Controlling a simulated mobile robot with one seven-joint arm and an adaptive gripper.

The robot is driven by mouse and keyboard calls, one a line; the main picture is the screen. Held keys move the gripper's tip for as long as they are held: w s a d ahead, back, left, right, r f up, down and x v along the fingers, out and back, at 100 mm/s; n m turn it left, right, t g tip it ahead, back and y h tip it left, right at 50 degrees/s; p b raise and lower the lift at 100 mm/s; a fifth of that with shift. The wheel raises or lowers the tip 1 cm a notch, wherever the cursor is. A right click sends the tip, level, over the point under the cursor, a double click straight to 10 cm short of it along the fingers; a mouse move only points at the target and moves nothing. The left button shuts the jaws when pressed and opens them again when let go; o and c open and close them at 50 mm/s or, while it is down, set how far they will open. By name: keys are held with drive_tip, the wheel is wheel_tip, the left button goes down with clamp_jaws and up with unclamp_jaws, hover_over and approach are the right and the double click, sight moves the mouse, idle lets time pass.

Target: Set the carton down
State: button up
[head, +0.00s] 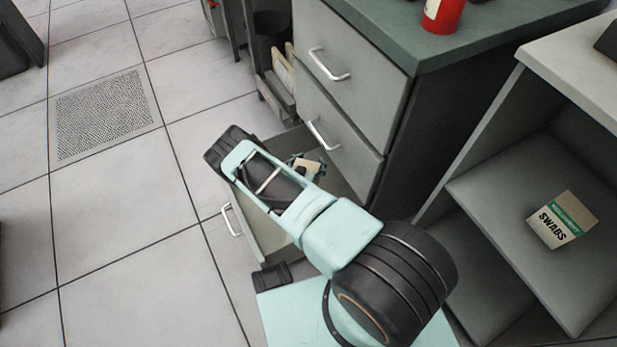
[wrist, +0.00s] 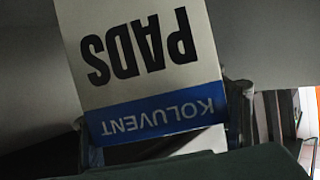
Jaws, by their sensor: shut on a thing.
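The carton (wrist: 140,75), white with a blue band and marked PADS and KOLUVENT, fills the middle of the wrist view, its lettering upside down. My gripper (wrist: 165,130) is shut on it, with a dark finger at each side. In the head view my arm reaches over the pulled-out bottom drawer (head: 262,222). A small tan part of the carton (head: 308,165) shows there beside my gripper (head: 300,163), over the drawer's inside. Most of the gripper is hidden behind my arm. I cannot tell whether the carton touches the drawer floor.
A SWABS carton (head: 562,220) stands on the open shelf unit (head: 490,185) at the right. Two closed drawers (head: 345,50) sit above the open one. A red container (head: 443,14) stands on the green countertop (head: 480,38).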

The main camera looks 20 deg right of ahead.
wheel_tip(320, 180, down, 6)
drive_tip(key=shift+r+b, duration=0.25)
drive_tip(key=shift+b, duration=0.8)
drive_tip(key=shift+r, duration=0.1)
drive_tip(key=o, duration=1.5)
drive_tip(key=p+v, duration=0.3)
drive_tip(key=v, duration=0.4)
drive_tip(key=shift+s+a+r, duration=0.1)
drive_tip(key=shift+s, duration=0.05)
